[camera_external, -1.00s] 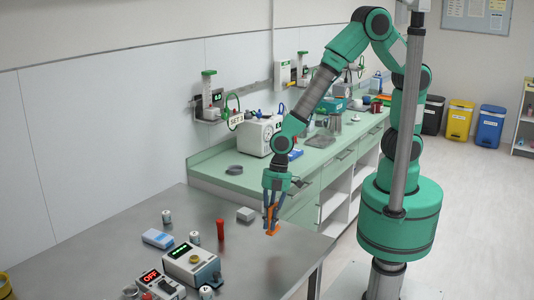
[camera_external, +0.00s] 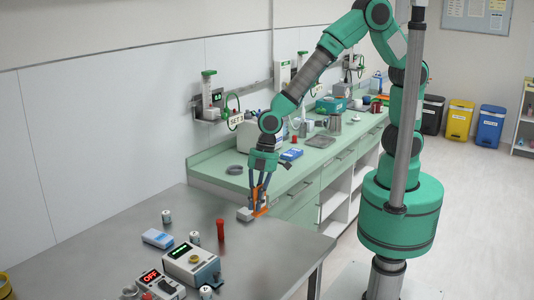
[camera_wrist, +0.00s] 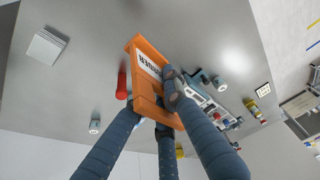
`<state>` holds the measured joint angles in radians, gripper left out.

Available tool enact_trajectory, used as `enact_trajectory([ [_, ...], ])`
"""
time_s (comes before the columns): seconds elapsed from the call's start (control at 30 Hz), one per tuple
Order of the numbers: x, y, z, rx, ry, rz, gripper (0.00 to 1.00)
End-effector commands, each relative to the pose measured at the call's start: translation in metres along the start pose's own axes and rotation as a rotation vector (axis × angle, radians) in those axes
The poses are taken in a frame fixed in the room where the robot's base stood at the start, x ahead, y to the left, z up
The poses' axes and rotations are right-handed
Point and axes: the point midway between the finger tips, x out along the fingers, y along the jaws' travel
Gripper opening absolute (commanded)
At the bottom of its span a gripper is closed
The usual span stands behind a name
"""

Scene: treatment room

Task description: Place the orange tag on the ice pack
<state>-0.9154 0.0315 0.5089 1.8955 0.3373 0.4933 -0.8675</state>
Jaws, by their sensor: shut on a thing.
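My gripper (camera_external: 260,198) is shut on the orange tag (camera_external: 261,211) and holds it above the back right part of the metal table. In the wrist view the tag (camera_wrist: 143,62) is a flat orange piece with a white printed label, between dark fingers (camera_wrist: 165,112). A light blue and white pack (camera_external: 157,238) lies on the table, left of the gripper. I cannot tell for certain which is the ice pack. Both are apart from the tag.
A grey-white block (camera_external: 245,214) is close beside the tag in the external view; the wrist view shows it apart (camera_wrist: 46,46). A red tube (camera_external: 220,229), small white bottles (camera_external: 195,238) and a boxy device (camera_external: 191,264) stand on the table (camera_external: 285,245). The table's right side is clear.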

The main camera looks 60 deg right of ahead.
Motion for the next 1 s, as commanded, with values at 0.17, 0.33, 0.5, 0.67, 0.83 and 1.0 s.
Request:
enact_trajectory([
  [0.17,-0.001,0.027,-0.016,0.082,-0.008,0.022,0.0],
  [0.33,0.0,0.053,-0.031,0.161,-0.011,0.047,0.0],
  [0.5,0.003,0.079,-0.044,0.241,-0.013,0.071,0.0],
  [0.67,0.007,0.103,-0.056,0.316,-0.014,0.093,0.0],
  [0.83,0.012,0.129,-0.067,0.395,-0.01,0.116,0.0],
  [1.0,0.018,0.155,-0.077,0.474,-0.004,0.14,0.0],
])
